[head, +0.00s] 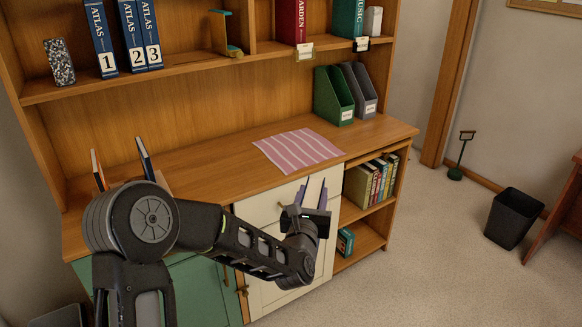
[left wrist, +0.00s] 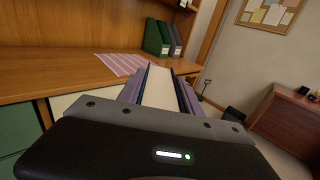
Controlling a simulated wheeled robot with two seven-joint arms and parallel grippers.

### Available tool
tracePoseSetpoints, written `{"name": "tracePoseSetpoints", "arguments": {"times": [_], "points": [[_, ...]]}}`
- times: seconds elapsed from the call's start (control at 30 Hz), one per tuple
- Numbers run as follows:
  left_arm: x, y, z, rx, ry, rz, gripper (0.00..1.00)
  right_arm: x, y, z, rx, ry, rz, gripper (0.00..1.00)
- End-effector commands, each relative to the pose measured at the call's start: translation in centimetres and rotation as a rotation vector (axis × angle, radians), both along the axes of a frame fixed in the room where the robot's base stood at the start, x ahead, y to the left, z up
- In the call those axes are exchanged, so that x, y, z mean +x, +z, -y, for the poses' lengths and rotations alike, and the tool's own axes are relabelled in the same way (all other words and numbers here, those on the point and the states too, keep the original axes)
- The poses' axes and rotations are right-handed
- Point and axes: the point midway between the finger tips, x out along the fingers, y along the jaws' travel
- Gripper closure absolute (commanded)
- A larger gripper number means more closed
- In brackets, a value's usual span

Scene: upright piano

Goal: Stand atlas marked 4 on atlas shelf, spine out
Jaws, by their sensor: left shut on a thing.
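My left gripper (head: 311,197) is shut on a book with dark blue covers and cream pages (left wrist: 158,88), held in front of the hutch's counter edge. The book also shows in the head view (head: 314,188), pages toward me; no number on it can be read. Blue-and-white atlases 1 (head: 100,38), 2 (head: 132,36) and 3 (head: 151,34) stand on the upper left shelf (head: 185,66), spines out. To the right of atlas 3 is a bare gap, then a teal and brass bookend (head: 228,35). My right gripper is not in view.
A speckled block (head: 59,62) stands left of the atlases. The counter holds a striped pink cloth (head: 298,149), green (head: 333,96) and grey (head: 359,90) file holders, and upright books (head: 145,158) partly behind my arm. A black bin (head: 513,218) stands at right.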

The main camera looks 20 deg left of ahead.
Motion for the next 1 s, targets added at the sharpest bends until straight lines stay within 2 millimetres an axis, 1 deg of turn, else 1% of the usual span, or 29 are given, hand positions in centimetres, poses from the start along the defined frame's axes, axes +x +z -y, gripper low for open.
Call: {"name": "tracePoseSetpoints", "arguments": {"times": [0.1, 0.2, 0.37, 0.47, 0.7, 1.0], "points": [[-1.1, -2.0, 1.8, -0.001, -0.066, 0.000, 1.00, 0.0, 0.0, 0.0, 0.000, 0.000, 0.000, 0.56], [-2.2, -3.3, 3.1, -0.002, -0.117, 0.002, 1.00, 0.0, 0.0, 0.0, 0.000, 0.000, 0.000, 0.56], [-3.8, -5.0, 4.3, -0.002, -0.173, 0.004, 1.00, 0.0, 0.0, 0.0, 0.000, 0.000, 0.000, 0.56], [-4.6, -5.9, 4.5, -0.001, -0.190, 0.004, 1.00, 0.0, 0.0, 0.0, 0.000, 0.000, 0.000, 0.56], [-6.0, -7.4, 3.7, 0.001, -0.192, 0.005, 1.00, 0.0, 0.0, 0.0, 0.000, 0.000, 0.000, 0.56], [-6.3, -7.7, 3.4, 0.003, -0.187, 0.007, 1.00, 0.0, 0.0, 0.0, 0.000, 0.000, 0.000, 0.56]]}}
